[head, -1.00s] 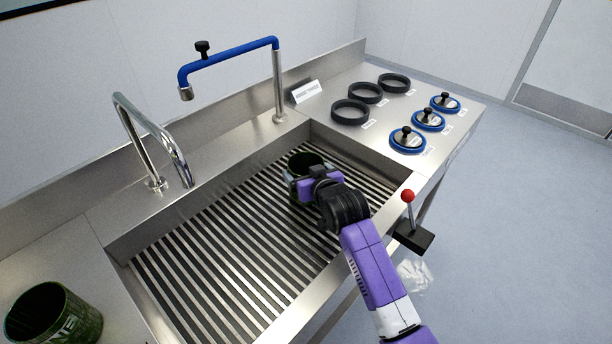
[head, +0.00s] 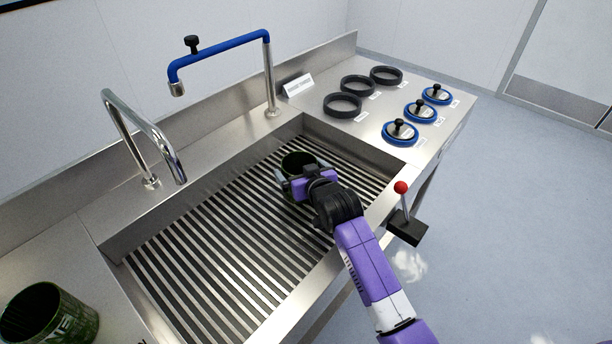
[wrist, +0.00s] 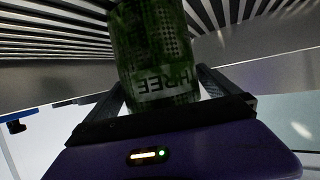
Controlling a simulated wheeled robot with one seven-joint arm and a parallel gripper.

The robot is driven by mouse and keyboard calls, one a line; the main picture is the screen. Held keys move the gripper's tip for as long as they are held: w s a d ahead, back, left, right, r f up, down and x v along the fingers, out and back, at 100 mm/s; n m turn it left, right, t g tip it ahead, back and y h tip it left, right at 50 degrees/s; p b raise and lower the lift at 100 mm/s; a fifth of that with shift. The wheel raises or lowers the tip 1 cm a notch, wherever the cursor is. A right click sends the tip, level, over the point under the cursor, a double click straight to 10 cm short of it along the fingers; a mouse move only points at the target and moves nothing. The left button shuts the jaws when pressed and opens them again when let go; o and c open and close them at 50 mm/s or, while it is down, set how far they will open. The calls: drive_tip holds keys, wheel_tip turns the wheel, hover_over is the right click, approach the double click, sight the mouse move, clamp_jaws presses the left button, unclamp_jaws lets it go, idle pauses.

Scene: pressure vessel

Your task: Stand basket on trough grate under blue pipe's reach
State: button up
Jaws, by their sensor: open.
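A dark green basket (head: 299,162) stands upright on the trough grate (head: 215,250), toward the trough's far right end. In the wrist view the green basket (wrist: 158,50) bears the letters "THREE". My gripper (head: 300,178) is open, low in the trough, with its fingers on both sides of the basket. Whether the fingers touch it I cannot tell. My gripper hides the basket's near lower part. The blue pipe (head: 225,48) swings out from a steel post behind the trough. Its nozzle end points left, over the back ledge, away from the basket.
A second green basket (head: 48,318) stands on the left counter. A steel curved tap (head: 145,130) rises behind the trough. Black rings (head: 343,104) and blue-rimmed lids (head: 400,132) lie on the right counter. A red-knobbed lever (head: 401,188) stands at the front edge. The left grate is clear.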

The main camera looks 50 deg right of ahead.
drive_tip(key=v, duration=1.1)
drive_tip(key=shift+s+a+r, duration=0.2)
drive_tip(key=shift+s, duration=0.05)
drive_tip(key=s+a+r+t, duration=0.4)
drive_tip(key=r, duration=0.2)
drive_tip(key=s+a+f+n+y, duration=0.1)
drive_tip(key=s+a+y, duration=0.1)
drive_tip(key=s+a, duration=0.3)
drive_tip(key=s+a+f+n+g+y, duration=0.1)
drive_tip(key=s+a, duration=0.4)
drive_tip(key=s, duration=0.7)
drive_tip(key=s+a+f+n+y, duration=0.1)
drive_tip(key=s+a+n+y, duration=0.1)
drive_tip(key=s+a, duration=0.4)
drive_tip(key=s+n, duration=0.1)
drive_tip(key=s, duration=0.2)
drive_tip(key=shift+f+g+y, duration=0.2)
drive_tip(key=shift+g+y, duration=0.1)
drive_tip(key=shift+y, duration=0.1)
